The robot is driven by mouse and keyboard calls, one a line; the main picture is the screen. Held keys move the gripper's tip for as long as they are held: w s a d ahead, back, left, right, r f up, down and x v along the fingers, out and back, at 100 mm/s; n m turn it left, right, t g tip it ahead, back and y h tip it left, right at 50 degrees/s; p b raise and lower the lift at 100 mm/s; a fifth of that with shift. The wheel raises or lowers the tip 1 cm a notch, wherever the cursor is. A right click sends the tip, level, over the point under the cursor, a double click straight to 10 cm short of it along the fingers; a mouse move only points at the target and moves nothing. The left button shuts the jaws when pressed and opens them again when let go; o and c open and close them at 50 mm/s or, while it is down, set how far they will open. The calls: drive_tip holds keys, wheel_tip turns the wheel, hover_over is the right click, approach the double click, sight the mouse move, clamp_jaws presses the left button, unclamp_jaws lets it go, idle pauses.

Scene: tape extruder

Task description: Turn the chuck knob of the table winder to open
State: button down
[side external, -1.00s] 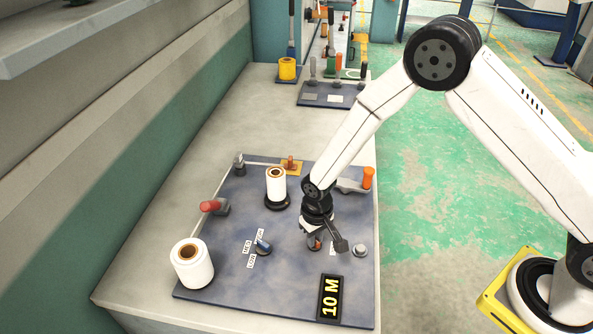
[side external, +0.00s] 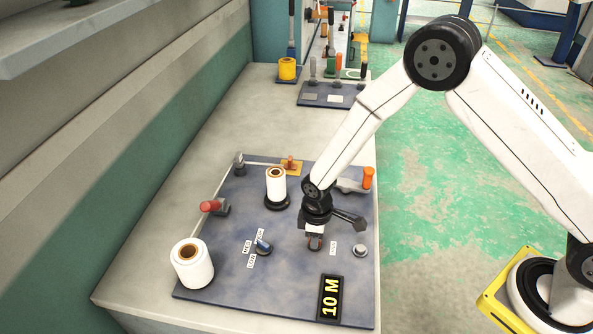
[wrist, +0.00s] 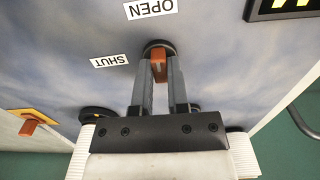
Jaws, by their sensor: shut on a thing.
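The chuck knob (wrist: 159,62) is a dark round base with an orange-red grip bar, and it also shows below the wrist in the side view (side external: 315,244). My gripper (wrist: 158,72) is shut on the bar, with one finger along each side. In the wrist view, the white OPEN label (wrist: 150,9) lies above the knob and the SHUT label (wrist: 109,61) to its left. The bar's exact pointing is hard to tell because the fingers cover part of it.
A white film roll (side external: 276,185) stands on a spindle behind my gripper, and another roll (side external: 192,266) stands front left. A small blue selector knob (side external: 263,245) is left of my gripper. The 10 M display (side external: 330,298) is in front. An orange-handled lever (side external: 367,179) stands back right.

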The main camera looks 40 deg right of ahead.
idle(0.5)
drive_tip(key=c, duration=0.6)
unclamp_jaws()
drive_tip(key=shift+r, duration=0.15)
drive_tip(key=shift+r, duration=3.75)
